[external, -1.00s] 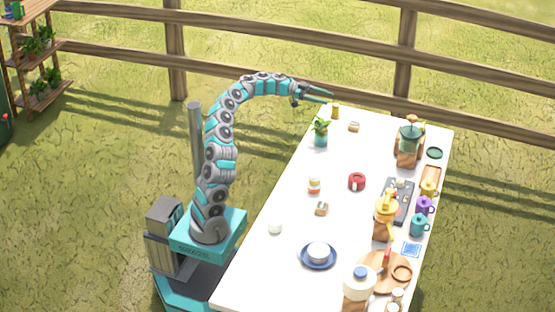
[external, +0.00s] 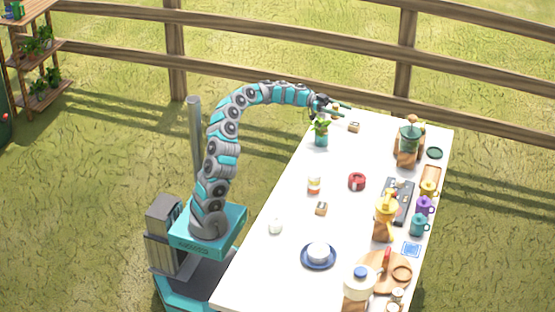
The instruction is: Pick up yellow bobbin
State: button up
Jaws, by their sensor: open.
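The yellow bobbin (external: 335,113) stands at the far left corner of the white table. It is small in the picture and mostly hidden behind my gripper. My gripper (external: 345,109) is open, with its fingers pointing right over that corner, at the bobbin. I cannot tell whether the bobbin is between the fingers or just beneath them.
A potted plant (external: 321,132) stands just in front of my gripper, close to the arm. A small tan block (external: 354,127) lies right of the bobbin. A red mug (external: 357,181) and a jar (external: 314,184) stand mid-table. The right side is crowded.

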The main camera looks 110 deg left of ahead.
grip_shut()
dwell(0.5)
